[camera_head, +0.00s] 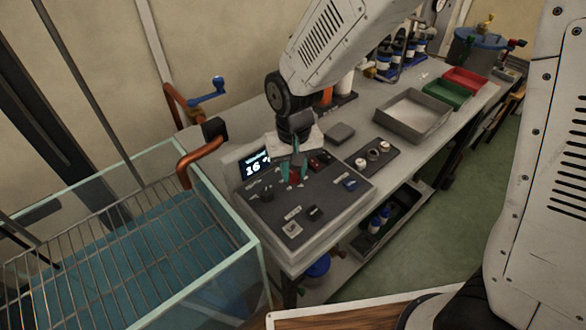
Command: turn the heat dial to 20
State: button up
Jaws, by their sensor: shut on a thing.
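The dark control panel (325,201) sits on the bench beside the glass tank. A lit display (256,165) at its back left reads about 16; its smaller text is too small to read. My gripper (294,177) reaches down onto the panel just right of the display, its teal fingers shut on a small red dial (293,180). The fingers hide much of this dial, and I cannot read its label or pointer. It seems to be the heat dial.
A glass tank (190,215) with a wire rack stands left. A copper pipe (199,160) bends close behind. A grey tray (413,113) lies farther back.

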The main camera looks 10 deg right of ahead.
aim_at(294, 174)
jog(key=shift+m, duration=0.8)
jog(key=o, duration=1)
notch_tip(294, 174, up, 8)
jog(key=shift+f, duration=0.1)
jog(key=shift+s, duration=0.1)
